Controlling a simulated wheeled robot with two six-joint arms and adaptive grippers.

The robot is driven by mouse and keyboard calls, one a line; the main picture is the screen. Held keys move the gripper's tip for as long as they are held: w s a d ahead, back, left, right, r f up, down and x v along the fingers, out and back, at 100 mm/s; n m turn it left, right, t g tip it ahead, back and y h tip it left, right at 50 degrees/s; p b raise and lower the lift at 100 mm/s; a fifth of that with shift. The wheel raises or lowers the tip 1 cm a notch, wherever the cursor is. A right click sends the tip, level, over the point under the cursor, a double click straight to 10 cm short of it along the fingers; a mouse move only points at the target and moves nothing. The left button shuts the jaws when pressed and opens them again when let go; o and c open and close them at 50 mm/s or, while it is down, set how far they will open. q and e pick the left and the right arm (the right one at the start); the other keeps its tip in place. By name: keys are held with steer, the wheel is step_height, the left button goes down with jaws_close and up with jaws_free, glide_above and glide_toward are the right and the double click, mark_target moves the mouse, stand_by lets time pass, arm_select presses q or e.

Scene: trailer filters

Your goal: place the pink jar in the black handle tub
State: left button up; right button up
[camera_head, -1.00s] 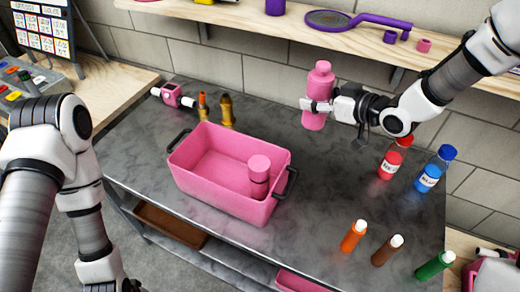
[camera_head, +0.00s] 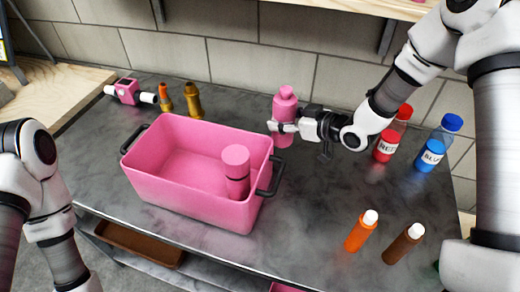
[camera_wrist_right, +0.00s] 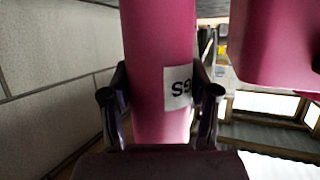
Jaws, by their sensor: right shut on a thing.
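The pink jar (camera_head: 284,108), bottle-shaped with a narrower cap, is upright in my right gripper (camera_head: 283,127). My right gripper is shut on its middle, and the jar is beside the back right corner of the pink tub with black handles (camera_head: 190,206). In the right wrist view the jar (camera_wrist_right: 160,60) stands between both fingers, with a white label showing. The tub's pink wall (camera_wrist_right: 270,45) is apart from it at the right. My left gripper is out of view.
Red (camera_head: 386,147) and blue (camera_head: 430,155) bottles stand right of my right gripper. Orange (camera_head: 361,232) and brown (camera_head: 402,245) bottles stand near the front right. Two small amber bottles and a pink device (camera_head: 128,91) are at the back left. The tub's left part is empty.

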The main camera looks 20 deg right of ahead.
mark_target(291, 141)
step_height(291, 141, down, 7)
steer(key=shift+w+f, duration=0.1)
steer(key=o, duration=1.2)
steer(key=shift+f, duration=0.1)
